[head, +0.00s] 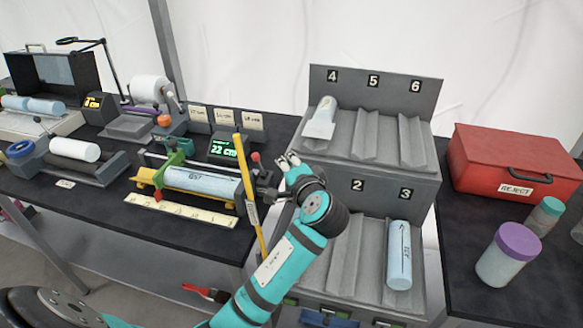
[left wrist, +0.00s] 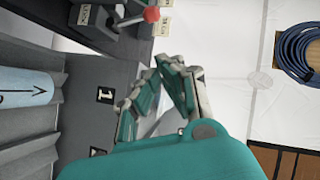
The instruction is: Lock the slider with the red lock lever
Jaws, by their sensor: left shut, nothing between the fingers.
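The lock lever has a red ball knob (head: 256,157) and stands at the right end of the measuring bench. The knob also shows at the top of the left wrist view (left wrist: 151,14). Beside it, a dark block (head: 266,183) appears to be the slider; my arm partly hides this area. A pale blue tube (head: 203,182) lies in the bench, with a green clamp (head: 175,155) at its left. My left gripper (head: 289,160) is shut and empty, just right of the red knob and apart from it. My right gripper is not in view.
A yellow post (head: 250,195) stands close left of my arm. A numbered grey rack (head: 385,165) is right of the gripper, holding tubes. A green display (head: 223,149) reads 22 cm. A red reject box (head: 515,165) sits at the right.

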